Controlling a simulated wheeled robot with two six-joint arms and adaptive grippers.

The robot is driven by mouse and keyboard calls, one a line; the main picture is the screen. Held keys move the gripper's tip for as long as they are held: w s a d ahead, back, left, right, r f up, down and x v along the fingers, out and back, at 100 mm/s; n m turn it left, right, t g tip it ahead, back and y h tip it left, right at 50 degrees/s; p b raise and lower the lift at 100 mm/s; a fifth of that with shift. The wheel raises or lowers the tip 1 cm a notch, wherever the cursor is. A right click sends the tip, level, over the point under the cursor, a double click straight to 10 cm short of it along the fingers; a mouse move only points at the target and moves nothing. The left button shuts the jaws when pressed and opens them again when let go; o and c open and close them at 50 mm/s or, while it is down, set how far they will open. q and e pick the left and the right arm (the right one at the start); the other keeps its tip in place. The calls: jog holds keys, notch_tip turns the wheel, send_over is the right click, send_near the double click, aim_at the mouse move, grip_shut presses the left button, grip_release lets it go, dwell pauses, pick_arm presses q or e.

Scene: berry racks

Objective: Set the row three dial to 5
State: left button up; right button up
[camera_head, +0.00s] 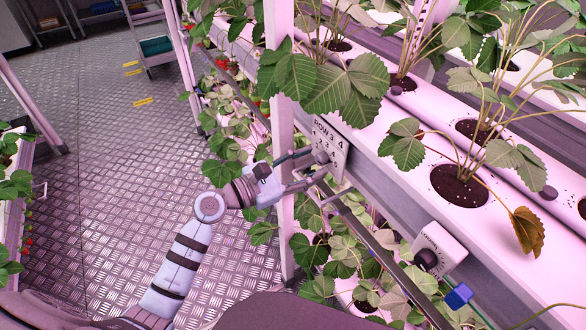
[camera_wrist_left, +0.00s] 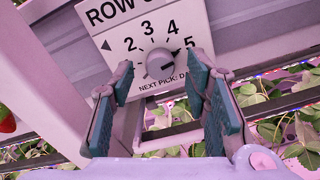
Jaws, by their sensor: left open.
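The row three dial is a round grey knob (camera_wrist_left: 160,64) on a white plate (camera_wrist_left: 118,30), with the numbers 2, 3, 4 and 5 visible around it. A dark mark on the knob seems to face right, but its exact setting is hard to tell. My right gripper is not in view.
A white growing trough (camera_head: 400,165) with strawberry plants runs along the right. A white box with a dark knob (camera_head: 437,250) and a blue fitting (camera_head: 458,297) sit lower right. Leaves (camera_head: 325,250) crowd below my left arm. The metal floor (camera_head: 120,190) at left is clear.

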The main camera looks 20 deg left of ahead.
pick_arm(q)
jog(key=v, duration=1.1)
